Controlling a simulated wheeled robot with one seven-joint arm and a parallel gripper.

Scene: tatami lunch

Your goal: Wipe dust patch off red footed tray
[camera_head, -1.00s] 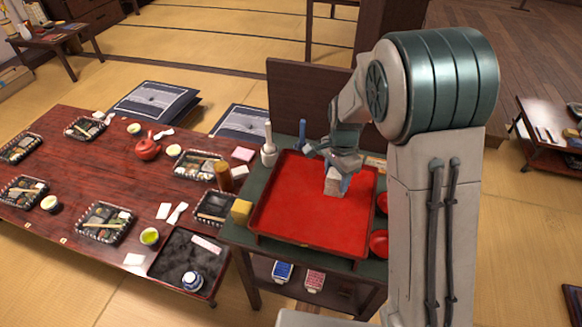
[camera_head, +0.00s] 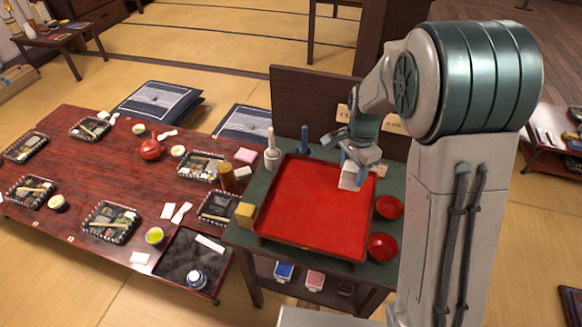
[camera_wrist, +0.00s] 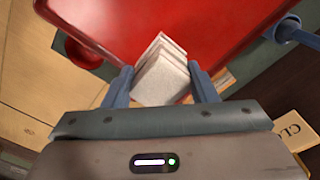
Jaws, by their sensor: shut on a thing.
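The red footed tray (camera_head: 310,205) stands on a dark green-topped side table, and part of it shows in the wrist view (camera_wrist: 215,25). My gripper (camera_head: 352,165) is over the tray's far right corner. It is shut on a folded white cloth (camera_head: 349,178), which sits between the two blue-grey fingers in the wrist view (camera_wrist: 163,78). I cannot tell whether the cloth touches the tray. I cannot make out a distinct dust patch on the red surface; the area under the cloth and gripper is hidden.
Two red bowls (camera_head: 382,246) stand right of the tray. A yellow block (camera_head: 244,214) is at its left, and a pale bottle (camera_head: 271,150) and a blue item (camera_head: 305,140) are behind it. An upright brown panel (camera_head: 300,105) rises at the back. The low dining table (camera_head: 100,180) is at left.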

